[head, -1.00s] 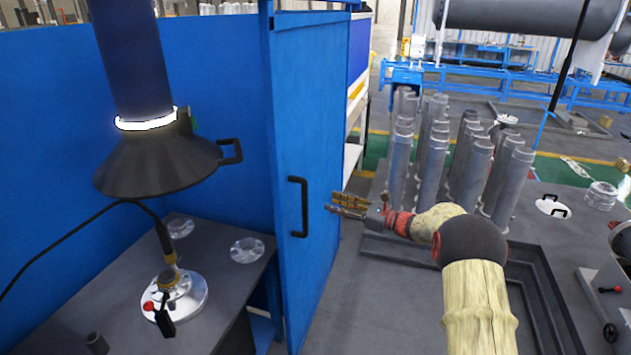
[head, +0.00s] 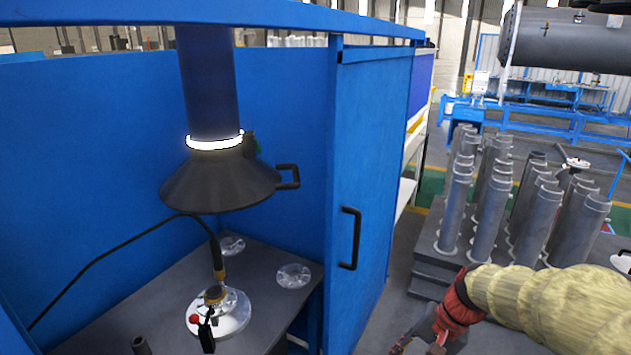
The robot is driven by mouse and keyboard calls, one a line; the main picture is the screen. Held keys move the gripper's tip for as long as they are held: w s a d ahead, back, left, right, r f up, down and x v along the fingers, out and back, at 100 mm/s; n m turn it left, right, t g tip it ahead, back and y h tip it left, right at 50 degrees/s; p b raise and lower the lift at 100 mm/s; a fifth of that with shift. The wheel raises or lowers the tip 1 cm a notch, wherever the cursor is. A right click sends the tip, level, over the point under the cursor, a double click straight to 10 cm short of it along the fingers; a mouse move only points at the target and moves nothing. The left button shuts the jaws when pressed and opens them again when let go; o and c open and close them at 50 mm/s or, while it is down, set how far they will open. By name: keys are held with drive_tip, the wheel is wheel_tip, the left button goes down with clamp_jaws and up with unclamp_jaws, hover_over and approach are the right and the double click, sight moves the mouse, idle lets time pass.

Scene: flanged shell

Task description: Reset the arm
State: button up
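My arm enters the head view from the lower right, wrapped in a pale yellow sleeve with a red band near the wrist. My gripper (head: 418,343) is at the bottom edge, partly cut off by the frame, to the right of and below the blue booth door (head: 368,205) and its black handle (head: 349,238). I see nothing held in the visible part of it, but its fingertips are too cut off to tell whether they are open or shut.
Inside the blue booth, a dark hood (head: 220,180) hangs above a table (head: 165,290) with a flanged part (head: 217,312) and clear discs (head: 293,276). Several grey flanged tubes (head: 487,212) stand on a dark platform (head: 432,268) beyond my arm.

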drive_tip(key=s+r+n+t+h, duration=0.2)
drive_tip(key=s+r, duration=0.3)
drive_tip(key=s, duration=0.3)
drive_tip(key=s+r+n+t+h+b, duration=0.1)
drive_tip(key=s+r+n+t+h, duration=0.1)
drive_tip(key=s+r+n, duration=0.2)
drive_tip(key=s+r, duration=0.2)
drive_tip(key=s, duration=0.1)
drive_tip(key=shift+s+a+n+t, duration=0.3)
drive_tip(key=shift+s+t, duration=0.05)
drive_tip(key=shift+t, duration=0.05)
